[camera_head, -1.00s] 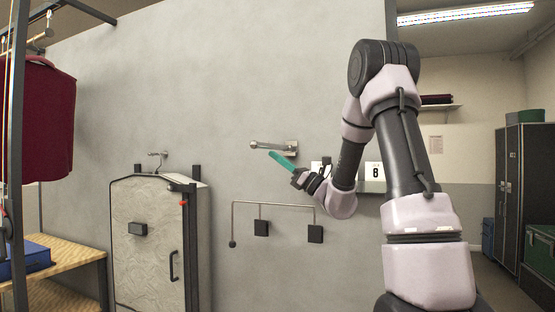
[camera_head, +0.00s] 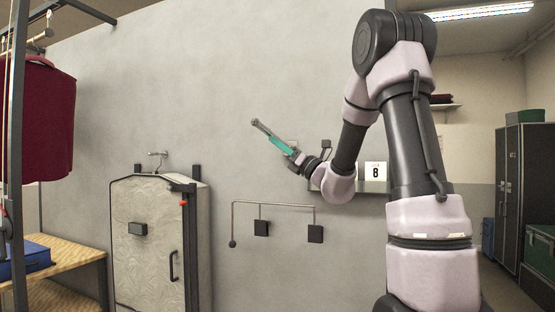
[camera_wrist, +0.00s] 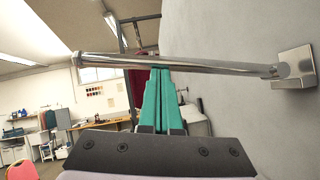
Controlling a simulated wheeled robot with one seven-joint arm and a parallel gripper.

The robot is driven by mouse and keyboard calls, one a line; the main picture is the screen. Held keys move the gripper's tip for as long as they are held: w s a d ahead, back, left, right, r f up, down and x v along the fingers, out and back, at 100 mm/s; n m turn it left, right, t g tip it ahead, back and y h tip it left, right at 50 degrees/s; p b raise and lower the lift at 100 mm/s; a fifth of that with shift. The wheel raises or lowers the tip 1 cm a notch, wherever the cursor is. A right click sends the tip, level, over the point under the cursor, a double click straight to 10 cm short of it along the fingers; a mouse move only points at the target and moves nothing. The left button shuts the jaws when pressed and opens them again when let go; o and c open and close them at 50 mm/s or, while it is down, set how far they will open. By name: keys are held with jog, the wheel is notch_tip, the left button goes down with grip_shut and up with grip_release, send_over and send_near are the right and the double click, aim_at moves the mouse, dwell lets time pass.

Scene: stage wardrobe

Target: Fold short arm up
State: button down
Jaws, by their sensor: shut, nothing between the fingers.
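The short arm (camera_head: 264,129) is a slim metal bar with a thicker free end, hinged on a wall plate (camera_wrist: 295,68). In the head view it slants up and left from its wall mount. In the wrist view the bar (camera_wrist: 180,62) runs across just beyond my fingertips. My gripper (camera_head: 273,140) has teal fingers, which are shut and empty. The fingers lie under the bar along its slant, and their tips (camera_wrist: 161,72) appear to touch its underside. The mount is partly hidden behind my gripper in the head view.
A number 8 sign (camera_head: 375,170) is right of my gripper. The wall above is clear.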

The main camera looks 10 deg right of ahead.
notch_tip(320, 180, up, 10)
jog(key=w+d+m+t+h, duration=0.2)
jog(key=m+h, duration=0.4)
jog(key=m, duration=0.4)
jog(key=w+d+r+m+g+h, duration=0.1)
jog(key=w+d+r+m+h, duration=0.3)
jog(key=w, duration=0.5)
notch_tip(320, 180, up, 2)
jog(key=d+m, duration=0.2)
jog(key=m, duration=0.1)
jog(key=shift+w+d+r, duration=0.2)
jog(key=shift+w+d, duration=0.1)
jog(key=shift+d, duration=0.15)
